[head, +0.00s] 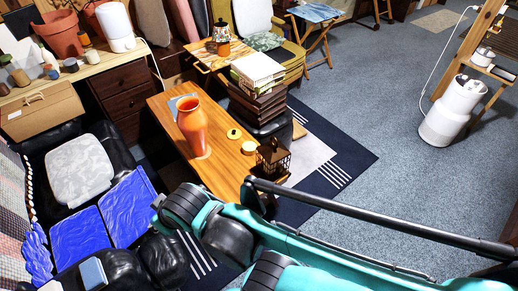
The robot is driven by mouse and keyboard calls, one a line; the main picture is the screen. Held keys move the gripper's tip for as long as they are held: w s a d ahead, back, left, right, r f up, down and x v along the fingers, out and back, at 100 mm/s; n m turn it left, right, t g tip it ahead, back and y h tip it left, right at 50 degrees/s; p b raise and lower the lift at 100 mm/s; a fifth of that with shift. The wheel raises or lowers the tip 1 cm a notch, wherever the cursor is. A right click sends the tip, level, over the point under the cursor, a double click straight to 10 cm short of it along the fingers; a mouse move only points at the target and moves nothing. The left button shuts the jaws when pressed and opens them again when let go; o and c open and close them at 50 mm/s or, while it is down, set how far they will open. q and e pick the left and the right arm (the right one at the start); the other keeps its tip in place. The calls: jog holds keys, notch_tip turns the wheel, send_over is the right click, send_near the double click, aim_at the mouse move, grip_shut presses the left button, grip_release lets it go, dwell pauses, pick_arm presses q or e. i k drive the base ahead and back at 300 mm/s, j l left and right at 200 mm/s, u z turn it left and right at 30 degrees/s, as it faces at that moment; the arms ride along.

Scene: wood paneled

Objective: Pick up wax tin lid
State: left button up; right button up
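A small round yellow lid-like disc (234,133) with a dark mark in its middle lies on the wooden coffee table (219,170). It looks like the wax tin lid, but it is too small to be sure. A small round cream-topped tin (249,147) sits just in front of it, apart from it. My teal and black arm crosses the lower right of the head view, in front of the table's near end. I cannot make out fingertips of either gripper, and nothing of mine touches the disc.
An orange vase (194,127) stands left of the disc, and a dark house-shaped lantern (273,157) stands at the table's near right. A stack of books and boxes (258,87) rises behind. Black seating with blue cushions (127,207) is at left. Carpet (385,130) is open at right.

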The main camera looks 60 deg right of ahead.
aim_at(234, 134)
jog(key=k+l+z, duration=0.1)
jog(key=z, duration=0.35)
jog(key=k+l+z, duration=0.1)
jog(key=z, duration=0.35)
jog(key=l+z, duration=0.2)
jog(key=z, duration=0.65)
jog(key=i+l+z, duration=0.35)
jog(key=i, duration=0.4)
jog(key=i+j+z, duration=0.1)
jog(key=i+z, duration=0.25)
jog(key=i, duration=0.4)
